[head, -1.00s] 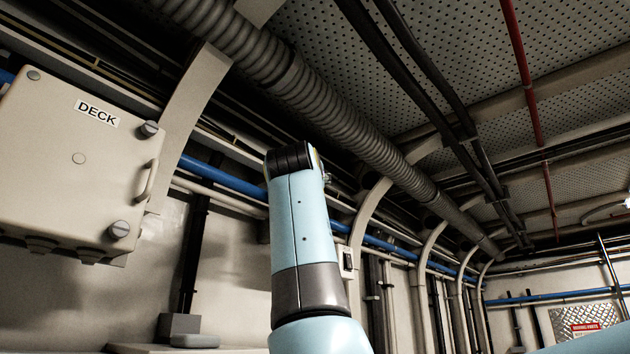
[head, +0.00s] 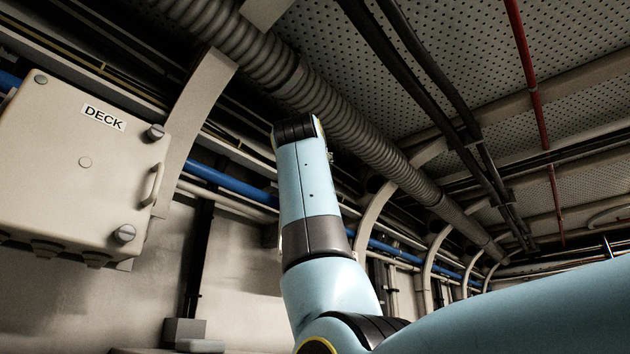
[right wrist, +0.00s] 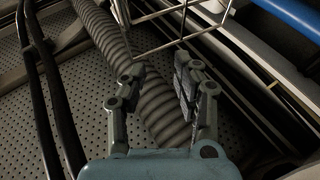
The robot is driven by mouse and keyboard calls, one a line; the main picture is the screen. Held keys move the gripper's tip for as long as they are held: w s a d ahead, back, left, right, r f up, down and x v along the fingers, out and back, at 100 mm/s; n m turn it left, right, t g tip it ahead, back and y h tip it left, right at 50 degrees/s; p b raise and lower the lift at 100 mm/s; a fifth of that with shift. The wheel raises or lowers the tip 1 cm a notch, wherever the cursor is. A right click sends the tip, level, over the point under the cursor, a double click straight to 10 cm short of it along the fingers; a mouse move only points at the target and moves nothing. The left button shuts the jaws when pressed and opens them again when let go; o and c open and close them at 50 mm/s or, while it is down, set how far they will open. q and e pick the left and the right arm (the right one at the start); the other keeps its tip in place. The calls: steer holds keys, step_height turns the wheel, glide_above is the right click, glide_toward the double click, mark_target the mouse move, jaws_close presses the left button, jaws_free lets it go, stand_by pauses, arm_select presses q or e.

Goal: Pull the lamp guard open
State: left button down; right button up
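The lamp guard (right wrist: 160,48) shows in the right wrist view as a thin pale wire frame at the top middle, partly cut off by the picture's edge. My right gripper (right wrist: 156,76) is open, its two dark fingers spread apart with nothing between them. The fingertips are close below the guard's lower wire in the picture; I cannot tell whether they touch it. In the head view my light-blue arm rises in the middle, but neither the guard nor a gripper can be made out there. My left gripper is in no view.
A beige box marked DECK (head: 85,165) hangs on the wall at left. A ribbed duct (head: 345,135) runs overhead, close behind my arm in the picture; it also shows in the right wrist view (right wrist: 155,100). Blue pipe (head: 235,183), dark cables (head: 430,75) and a red pipe (head: 533,95) run nearby.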

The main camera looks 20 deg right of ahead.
steer(key=r, duration=0.4)
steer(key=shift+s+d, duration=0.15)
steer(key=shift+s, duration=0.05)
steer(key=shift+f, duration=0.1)
